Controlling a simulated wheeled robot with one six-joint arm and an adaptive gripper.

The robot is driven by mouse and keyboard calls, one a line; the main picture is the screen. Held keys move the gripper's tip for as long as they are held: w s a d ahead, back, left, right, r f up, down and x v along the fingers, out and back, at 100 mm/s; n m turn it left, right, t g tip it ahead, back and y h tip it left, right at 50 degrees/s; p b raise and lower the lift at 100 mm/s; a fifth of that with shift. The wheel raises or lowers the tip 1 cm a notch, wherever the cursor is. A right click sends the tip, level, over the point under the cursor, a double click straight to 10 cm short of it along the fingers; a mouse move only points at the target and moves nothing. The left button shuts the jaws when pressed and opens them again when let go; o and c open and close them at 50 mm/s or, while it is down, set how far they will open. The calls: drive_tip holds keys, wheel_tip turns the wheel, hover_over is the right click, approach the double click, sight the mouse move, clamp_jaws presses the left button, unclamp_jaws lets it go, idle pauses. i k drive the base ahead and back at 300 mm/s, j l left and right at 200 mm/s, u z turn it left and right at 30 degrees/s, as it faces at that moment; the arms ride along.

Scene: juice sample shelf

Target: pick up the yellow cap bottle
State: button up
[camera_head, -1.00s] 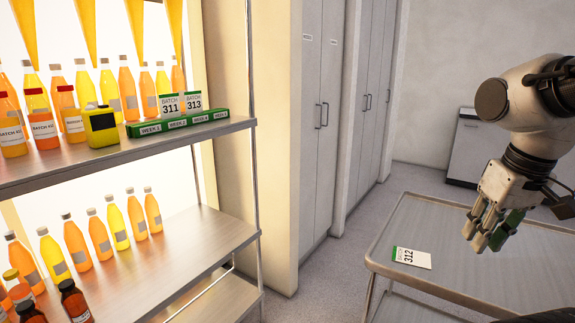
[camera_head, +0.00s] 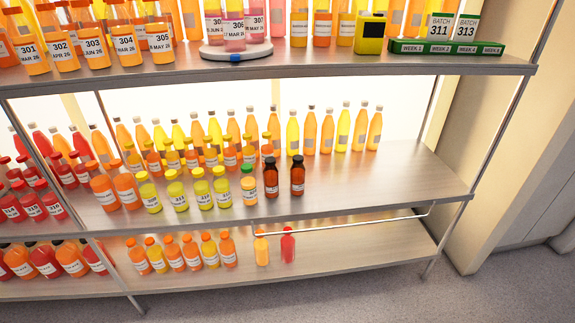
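My gripper is not in view now. Several bottles with yellow caps and yellow-green juice (camera_head: 201,190) stand upright in the front row of the middle shelf. To their right stands a bottle with a green cap (camera_head: 249,188), then two dark brown bottles (camera_head: 270,180) with dark caps. On the lower shelf a small orange bottle (camera_head: 261,249) stands beside a red one (camera_head: 288,247); its cap looks yellow-orange, but it is too small to be sure. I cannot tell which yellow-capped bottle the task means.
The metal middle shelf (camera_head: 400,185) is bare at its right end. Taller bottles stand behind the front row. The upper shelf carries numbered bottles, a white round device (camera_head: 236,49), a yellow box (camera_head: 370,33) and a green week rack (camera_head: 447,47). A rail (camera_head: 340,226) runs below the middle shelf.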

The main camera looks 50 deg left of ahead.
sight(220, 182)
drive_tip(key=u, duration=2.3)
